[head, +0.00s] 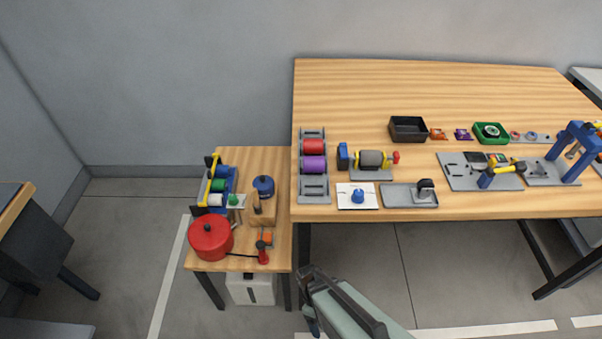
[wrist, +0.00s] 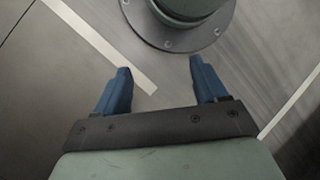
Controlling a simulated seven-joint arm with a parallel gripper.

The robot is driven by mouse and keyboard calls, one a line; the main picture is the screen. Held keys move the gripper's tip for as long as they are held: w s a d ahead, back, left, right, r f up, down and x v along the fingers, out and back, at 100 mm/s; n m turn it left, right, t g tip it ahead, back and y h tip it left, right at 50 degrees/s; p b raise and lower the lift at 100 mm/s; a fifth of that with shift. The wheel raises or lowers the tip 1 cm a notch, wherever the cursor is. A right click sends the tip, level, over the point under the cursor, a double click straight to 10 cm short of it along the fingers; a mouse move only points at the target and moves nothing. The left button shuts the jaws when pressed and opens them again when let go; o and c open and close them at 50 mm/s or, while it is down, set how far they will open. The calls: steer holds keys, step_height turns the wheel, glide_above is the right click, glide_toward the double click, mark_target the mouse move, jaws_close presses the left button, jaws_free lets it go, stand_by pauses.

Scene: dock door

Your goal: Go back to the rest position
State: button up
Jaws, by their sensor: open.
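My gripper (wrist: 160,68) shows in the wrist view with its two blue fingers spread wide apart. Nothing is between them. The fingers point toward the grey floor (wrist: 60,95) and a round bolted flange that looks like part of my own base. In the head view my arm is low in the picture, in front of the tables, and a bit of blue finger shows at its left end. The gripper is clear of both tables and touches nothing that I can see.
The large wooden table (head: 430,85) carries several fixtures, a black bin (head: 408,128) and a green tray (head: 491,133). A white box (head: 250,290) stands under the small table.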

steer(key=s+d+m+g+y, duration=0.1)
steer(key=s+d+m+y, duration=0.1)
steer(key=s+d+m, duration=0.5)
steer(key=d+m, duration=0.3)
steer(key=m, duration=0.1)
steer(key=shift+r+y, duration=0.15)
steer(key=shift+y, duration=0.25)
steer(key=shift+d, duration=0.1)
